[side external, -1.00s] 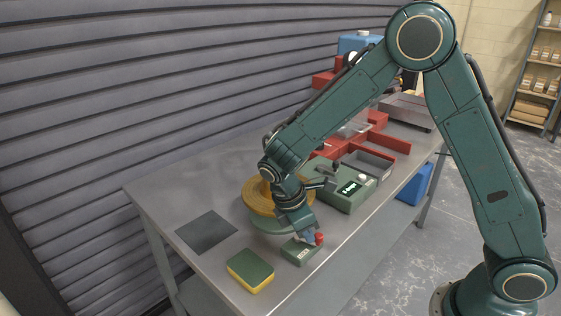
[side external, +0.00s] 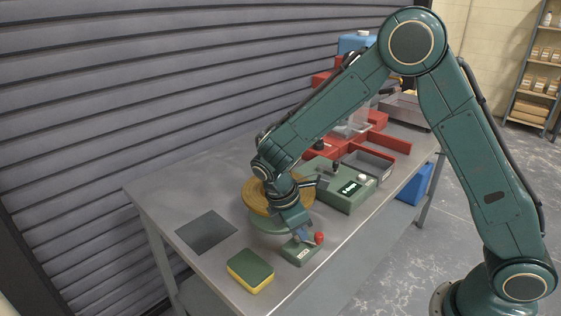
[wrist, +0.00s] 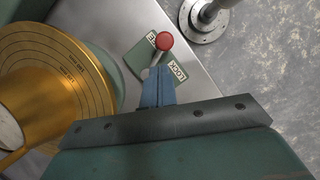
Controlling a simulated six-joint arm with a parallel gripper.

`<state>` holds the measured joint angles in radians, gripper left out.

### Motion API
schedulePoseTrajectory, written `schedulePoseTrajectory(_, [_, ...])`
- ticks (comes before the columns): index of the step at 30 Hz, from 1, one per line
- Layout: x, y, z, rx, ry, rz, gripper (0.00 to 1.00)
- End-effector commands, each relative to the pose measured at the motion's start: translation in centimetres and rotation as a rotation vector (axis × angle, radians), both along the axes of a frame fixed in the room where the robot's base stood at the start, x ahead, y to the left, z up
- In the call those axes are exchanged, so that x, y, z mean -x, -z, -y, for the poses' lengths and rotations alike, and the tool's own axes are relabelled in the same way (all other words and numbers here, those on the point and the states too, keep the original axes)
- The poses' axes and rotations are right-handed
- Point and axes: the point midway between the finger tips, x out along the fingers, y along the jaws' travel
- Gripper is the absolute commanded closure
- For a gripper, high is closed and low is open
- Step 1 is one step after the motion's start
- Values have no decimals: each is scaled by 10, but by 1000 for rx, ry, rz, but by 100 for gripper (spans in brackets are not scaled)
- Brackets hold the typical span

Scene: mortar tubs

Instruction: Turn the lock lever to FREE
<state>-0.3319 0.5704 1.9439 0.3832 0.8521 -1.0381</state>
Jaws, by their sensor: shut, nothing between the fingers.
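The lock lever has a red knob (wrist: 164,40) on a thin stem, mounted on a small green box (side external: 301,252) near the table's front edge. In the wrist view, the box top (wrist: 139,62) carries a LOCK label (wrist: 178,70) to the lower right of the knob. Another label (wrist: 152,37), partly hidden by the knob, shows letters like the end of FREE. The knob lies beside that label, away from LOCK. My gripper (wrist: 158,73) is shut and empty, its blue fingertips just below the stem's lower end; touching or apart, I cannot tell. The red knob (side external: 319,237) is right of my gripper (side external: 301,236) in the side view.
A gold round drum (side external: 262,198) on a green base stands close left of my gripper. A yellow-green sponge (side external: 250,271) and a dark mat (side external: 205,232) lie nearby. A green box unit (side external: 345,195) and red trays (side external: 385,140) stand farther back.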

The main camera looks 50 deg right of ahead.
Motion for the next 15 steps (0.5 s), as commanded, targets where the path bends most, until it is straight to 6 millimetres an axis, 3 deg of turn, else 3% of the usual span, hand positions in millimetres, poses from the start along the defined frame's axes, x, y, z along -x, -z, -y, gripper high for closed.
schedulePoseTrajectory(15, [-5, 0, -7, 0, 0, 1, 100])
